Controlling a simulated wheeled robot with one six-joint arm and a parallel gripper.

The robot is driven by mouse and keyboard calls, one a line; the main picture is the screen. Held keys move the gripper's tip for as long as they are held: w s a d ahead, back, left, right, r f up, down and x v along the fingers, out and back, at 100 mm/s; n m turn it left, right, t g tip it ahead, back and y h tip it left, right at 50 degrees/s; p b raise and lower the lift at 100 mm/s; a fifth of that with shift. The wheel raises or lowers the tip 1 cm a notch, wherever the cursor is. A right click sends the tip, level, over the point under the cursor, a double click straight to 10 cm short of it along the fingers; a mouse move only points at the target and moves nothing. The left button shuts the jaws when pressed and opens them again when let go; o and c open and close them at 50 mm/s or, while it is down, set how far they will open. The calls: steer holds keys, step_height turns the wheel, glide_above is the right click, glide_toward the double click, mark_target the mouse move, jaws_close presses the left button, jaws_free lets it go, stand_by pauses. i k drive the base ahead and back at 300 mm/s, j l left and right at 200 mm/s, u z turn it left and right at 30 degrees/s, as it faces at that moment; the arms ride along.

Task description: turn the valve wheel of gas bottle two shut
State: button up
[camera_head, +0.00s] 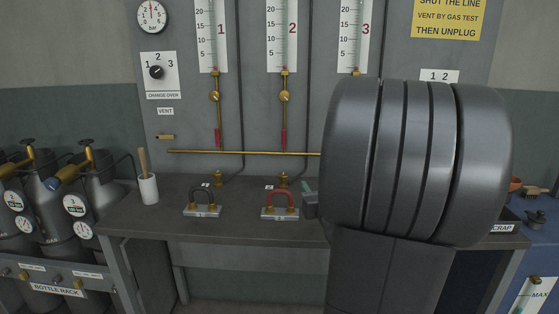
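Grey gas bottles (105,192) stand in the bottle rack (58,290) at the left edge. Dark valve wheels show on top of two of them, one on the left (28,142) and one on the right (86,143). Brass fittings lead off below these wheels, and one has a blue end (62,178). White number discs are on the bottles, but I cannot read for sure which bottle is two. I cannot tell whether either wheel is open or shut. My own large grey arm fills the right of the view.
A bench (150,220) runs along the wall, with a white pot (148,189) and two padlock-shaped pieces, one black (202,200) and one red (279,202). A changeover knob (157,72) and three gauge tubes are on the panel. My arm hides much of the bench's right part.

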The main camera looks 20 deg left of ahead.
mark_target(27, 141)
steer(key=j, duration=1)
steer(key=k+j, duration=0.15)
steer(key=j, duration=1.8)
steer(key=k+j, duration=0.1)
steer(key=j, duration=0.9)
steer(key=j+z, duration=0.1)
steer(key=j, duration=0.9)
steer(key=k+j, duration=0.15)
steer(key=j, duration=0.85)
